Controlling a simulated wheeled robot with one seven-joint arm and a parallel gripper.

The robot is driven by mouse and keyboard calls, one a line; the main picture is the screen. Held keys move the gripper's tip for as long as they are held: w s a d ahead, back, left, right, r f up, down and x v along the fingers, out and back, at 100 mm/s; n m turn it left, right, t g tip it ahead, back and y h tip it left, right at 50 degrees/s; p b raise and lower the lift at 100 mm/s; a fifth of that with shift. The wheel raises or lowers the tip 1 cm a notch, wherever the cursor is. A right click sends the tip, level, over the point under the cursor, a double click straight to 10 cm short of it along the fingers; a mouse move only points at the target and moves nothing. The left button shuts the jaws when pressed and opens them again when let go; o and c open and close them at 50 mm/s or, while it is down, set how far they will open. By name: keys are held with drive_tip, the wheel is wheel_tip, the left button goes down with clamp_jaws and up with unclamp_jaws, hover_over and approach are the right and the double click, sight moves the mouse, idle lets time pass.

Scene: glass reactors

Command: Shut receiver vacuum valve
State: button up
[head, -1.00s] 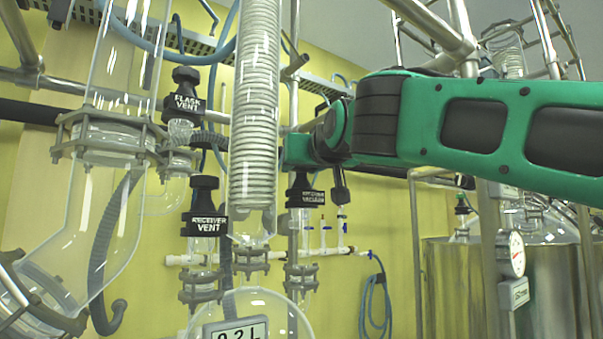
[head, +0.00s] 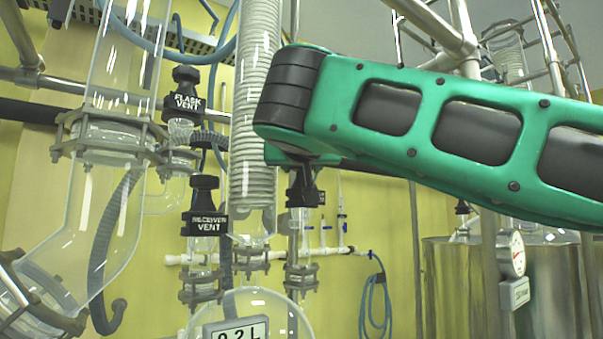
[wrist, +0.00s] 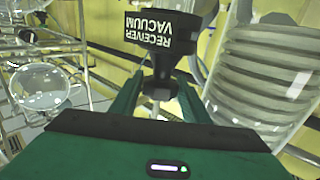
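The receiver vacuum valve has a black body with a white label, and it shows upside down in the wrist view (wrist: 165,35). In the head view the valve (head: 302,197) stands on a glass neck right of the coiled condenser, its upper part mostly covered by my gripper. My gripper (wrist: 161,84) has its green fingers on either side of the valve's black knob in the wrist view. Whether the fingers press on it cannot be told.
The receiver vent valve (head: 204,210) and flask vent valve (head: 185,98) stand to the left. The glass condenser (head: 253,110) is close beside my gripper, also in the wrist view (wrist: 265,75). A round glass receiver (head: 285,315) is below. Steel vessels (head: 450,290) stand at right.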

drive_tip(key=shift+o, duration=0.6)
drive_tip(key=shift+r, duration=0.1)
drive_tip(key=shift+d+r+n+y, duration=0.15)
drive_tip(key=shift+n+y, duration=0.15)
drive_tip(key=shift+y, duration=0.3)
drive_tip(key=shift+f+n+y, duration=0.2)
drive_tip(key=shift+n+y, duration=0.8)
drive_tip(key=shift+y, duration=0.4)
drive_tip(key=shift+n+g+y, duration=0.8)
drive_tip(key=shift+n+y, duration=0.4)
drive_tip(key=shift+y, duration=0.6)
drive_tip(key=c, duration=0.9)
drive_tip(key=shift+o, duration=0.2)
drive_tip(key=shift+a, duration=0.2)
drive_tip(key=shift+h, duration=0.3)
